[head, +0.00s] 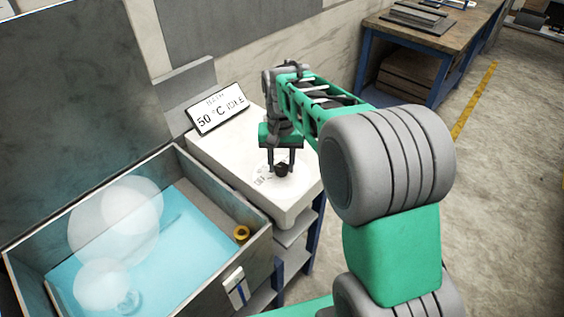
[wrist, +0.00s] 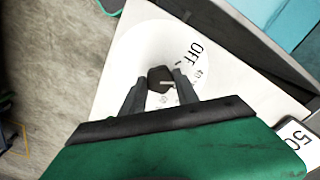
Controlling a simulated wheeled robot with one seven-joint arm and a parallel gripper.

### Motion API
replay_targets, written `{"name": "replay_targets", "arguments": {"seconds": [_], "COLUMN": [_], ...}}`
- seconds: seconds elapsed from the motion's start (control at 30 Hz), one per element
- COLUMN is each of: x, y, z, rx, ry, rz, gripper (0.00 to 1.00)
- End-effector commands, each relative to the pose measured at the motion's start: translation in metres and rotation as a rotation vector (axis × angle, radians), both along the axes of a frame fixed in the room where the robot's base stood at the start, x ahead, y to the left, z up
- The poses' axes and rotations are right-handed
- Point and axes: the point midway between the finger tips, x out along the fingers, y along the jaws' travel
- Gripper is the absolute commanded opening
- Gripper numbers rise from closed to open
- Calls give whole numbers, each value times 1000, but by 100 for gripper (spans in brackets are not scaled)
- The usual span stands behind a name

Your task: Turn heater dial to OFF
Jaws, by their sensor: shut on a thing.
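The heater dial (head: 282,170) is a small dark knob on the white top of the heater unit (head: 225,150). It also shows in the wrist view (wrist: 160,79), with a pale line across it and printed marks around it. The word OFF (wrist: 196,52) is printed beside the dial, up and to the right in the wrist view. My gripper (head: 281,168) points down over the dial and is shut on it, one finger on each side. The fingers also show in the wrist view (wrist: 158,88). A display (head: 220,108) on the unit reads BATH 50 °C IDLE.
A water bath (head: 190,225) with blue water and round glassware (head: 115,220) stands left of the unit. A small brass-coloured fitting (head: 241,234) is at its right edge. A workbench (head: 430,35) stands at the back right. The floor at the right is clear.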

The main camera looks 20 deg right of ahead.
Motion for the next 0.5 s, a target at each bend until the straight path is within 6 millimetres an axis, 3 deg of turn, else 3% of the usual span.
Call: {"name": "replay_targets", "arguments": {"seconds": [0.5], "x": [2], "y": [0], "z": [2], "rx": [-1], "ry": [-8], "rz": [440], "gripper": [0]}}
